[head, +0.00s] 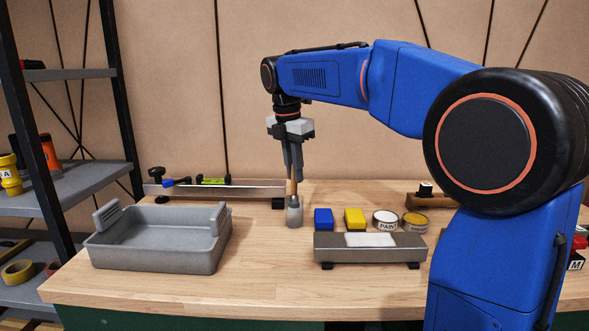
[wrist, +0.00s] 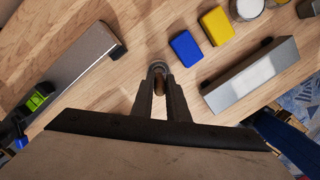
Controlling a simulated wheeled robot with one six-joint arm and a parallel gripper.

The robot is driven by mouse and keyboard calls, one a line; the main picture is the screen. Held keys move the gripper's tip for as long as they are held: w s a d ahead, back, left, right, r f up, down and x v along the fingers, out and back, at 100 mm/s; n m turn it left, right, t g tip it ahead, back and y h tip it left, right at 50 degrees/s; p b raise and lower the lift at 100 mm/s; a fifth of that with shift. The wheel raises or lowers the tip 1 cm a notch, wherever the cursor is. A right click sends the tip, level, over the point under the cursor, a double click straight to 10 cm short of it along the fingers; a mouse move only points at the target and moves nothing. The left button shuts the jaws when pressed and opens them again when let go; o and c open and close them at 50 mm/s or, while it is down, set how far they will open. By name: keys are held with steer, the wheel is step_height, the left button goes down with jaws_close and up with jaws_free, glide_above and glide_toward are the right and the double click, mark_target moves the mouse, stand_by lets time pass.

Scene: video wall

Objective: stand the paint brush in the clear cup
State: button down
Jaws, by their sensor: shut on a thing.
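My gripper (head: 294,178) points straight down and is shut on the wooden paint brush (head: 293,188). The brush is upright, and only a short brown length shows below the fingers. The small clear cup (head: 295,214) looks greyish and stands on the table directly under the gripper. The brush's lower part meets the cup's mouth in the head view; I cannot tell how deep it reaches. In the wrist view the brush (wrist: 159,87) shows between the fingertips, with the cup's rim (wrist: 157,66) just beyond it.
A grey tray (head: 155,262) stands at the left. A blue block (head: 323,219), yellow block (head: 355,218) and two paint tins (head: 385,219) stand right of the cup, behind a grey raised block (head: 370,253). A metal rail (head: 225,190) lies behind. Bare table lies in front.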

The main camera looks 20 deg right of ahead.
steer(key=c, duration=1.6)
jaws_free()
steer(key=shift+c, duration=0.2)
steer(key=shift+r, duration=0.1)
step_height(320, 180, up, 17)
steer(key=s+a, duration=0.1)
steer(key=a, duration=0.1)
steer(key=shift+s+a, duration=0.15)
